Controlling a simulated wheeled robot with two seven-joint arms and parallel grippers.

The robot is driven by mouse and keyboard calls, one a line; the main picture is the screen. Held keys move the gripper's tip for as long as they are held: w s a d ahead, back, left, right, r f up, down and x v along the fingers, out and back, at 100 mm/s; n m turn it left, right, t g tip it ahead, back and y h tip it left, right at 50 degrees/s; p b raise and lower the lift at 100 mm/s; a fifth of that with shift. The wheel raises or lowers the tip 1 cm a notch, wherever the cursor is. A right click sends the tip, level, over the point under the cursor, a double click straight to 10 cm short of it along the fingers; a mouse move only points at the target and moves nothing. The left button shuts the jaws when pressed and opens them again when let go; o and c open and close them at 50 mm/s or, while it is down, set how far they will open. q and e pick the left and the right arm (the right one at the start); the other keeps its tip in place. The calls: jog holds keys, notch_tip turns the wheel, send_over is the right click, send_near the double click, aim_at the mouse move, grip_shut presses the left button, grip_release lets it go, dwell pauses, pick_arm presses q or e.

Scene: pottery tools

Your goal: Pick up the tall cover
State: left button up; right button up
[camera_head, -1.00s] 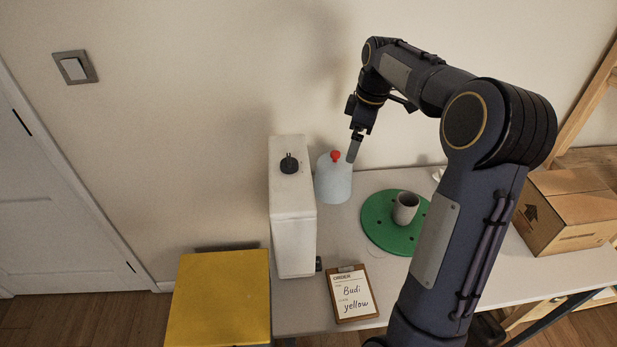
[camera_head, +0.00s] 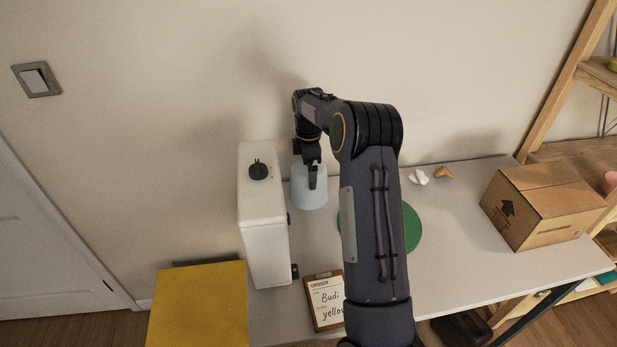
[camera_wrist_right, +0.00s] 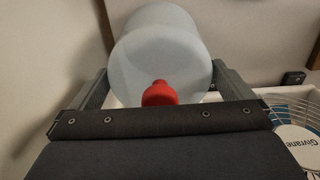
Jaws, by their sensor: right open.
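The tall cover (camera_head: 309,195) is a pale blue dome with a red knob. It stands upright on the table beside the white appliance. In the right wrist view the cover (camera_wrist_right: 160,55) is seen from above, its red knob (camera_wrist_right: 160,94) close to the gripper's palm. My right gripper (camera_head: 313,180) is at the cover, pointing down. It is open, with one finger on each side of the dome in the wrist view. I cannot tell whether the fingers touch it. In the head view the gripper hides the knob. My left gripper is not in view.
The white appliance (camera_head: 262,215) stands close on the cover's left. A green disc (camera_head: 412,228) is partly hidden behind my right arm. An order clipboard (camera_head: 325,300) lies at the front. Small white and tan pieces (camera_head: 443,172) lie near the wall, and a cardboard box (camera_head: 540,205) is right.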

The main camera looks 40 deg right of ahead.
jog(key=shift+f, duration=0.25)
jog(key=c, duration=0.7)
jog(key=shift+o, duration=0.2)
jog(key=shift+r, duration=0.15)
